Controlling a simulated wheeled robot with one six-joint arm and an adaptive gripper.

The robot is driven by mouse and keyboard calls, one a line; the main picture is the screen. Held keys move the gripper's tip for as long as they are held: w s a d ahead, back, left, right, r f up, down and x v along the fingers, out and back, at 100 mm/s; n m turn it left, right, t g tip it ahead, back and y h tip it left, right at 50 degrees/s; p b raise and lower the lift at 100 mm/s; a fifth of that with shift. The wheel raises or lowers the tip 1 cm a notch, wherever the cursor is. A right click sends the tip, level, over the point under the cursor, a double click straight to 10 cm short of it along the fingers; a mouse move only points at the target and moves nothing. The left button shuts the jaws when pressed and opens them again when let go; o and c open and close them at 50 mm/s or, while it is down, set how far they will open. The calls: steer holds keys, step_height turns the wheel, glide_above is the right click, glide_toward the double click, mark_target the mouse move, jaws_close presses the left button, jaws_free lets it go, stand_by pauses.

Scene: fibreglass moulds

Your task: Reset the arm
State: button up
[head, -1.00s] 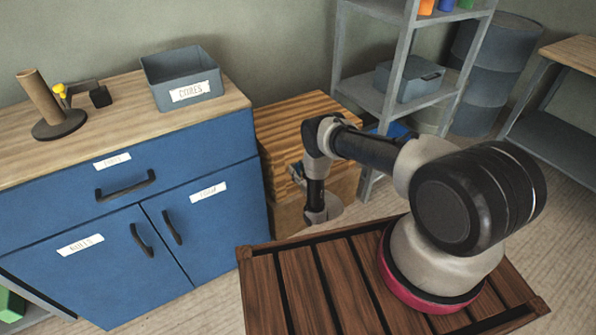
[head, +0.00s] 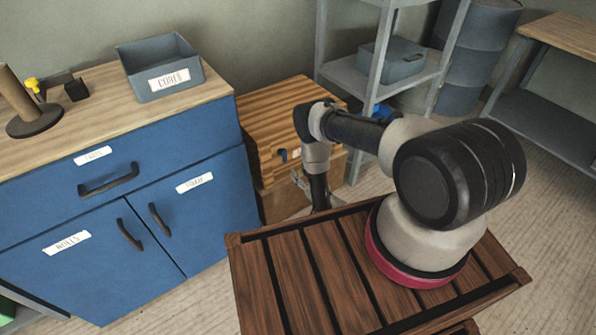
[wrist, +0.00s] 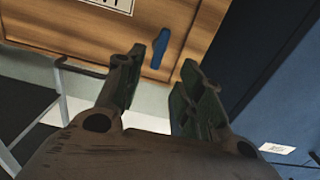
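My arm (head: 350,130) reaches from its base on a slatted wooden deck toward the wooden box (head: 262,115) and bends down beside it. In the wrist view my gripper (wrist: 163,72) has its two dark fingers apart, with nothing between them. The wooden box face (wrist: 95,35) lies beyond the fingertips, with a blue handle-like piece (wrist: 159,48) on it and part of a white label (wrist: 108,3). In the head view the fingers are small and partly hidden by the arm.
A blue cabinet (head: 130,190) with a wooden top stands left of the box. On it are a grey bin (head: 160,75) labelled "CORES" and a dark stand (head: 35,120). A grey shelf (head: 345,72) stands behind the arm. Drums (head: 470,60) and a bench (head: 550,130) are at right.

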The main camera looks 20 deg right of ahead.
stand_by(0.3)
steer(key=s+d+f+g+h, duration=0.3)
steer(key=s+f+g+h, duration=0.1)
steer(key=s+f+g, duration=0.95)
steer(key=s+d+r+m+g+h, duration=0.1)
steer(key=d+r+g, duration=0.2)
steer(key=r, duration=1.6)
steer(key=d+r+m+g+h, duration=0.1)
steer(key=d+r+g, duration=0.2)
steer(key=r, duration=1.7)
steer(key=s+r+t, duration=0.2)
steer(key=s+r, duration=0.4)
steer(key=r, duration=0.6)
steer(key=s+d+r+m+t, duration=0.1)
steer(key=s+r, duration=0.5)
steer(key=r, duration=0.6)
steer(key=s+d+r+t, duration=0.1)
steer(key=s+r+t, duration=0.2)
steer(key=r, duration=0.9)
steer(key=s, duration=0.3)
steer(key=shift+s+d+r+m+t, duration=0.2)
steer(key=shift+s+r+m+t, duration=0.1)
steer(key=shift+r+m+t, duration=0.1)
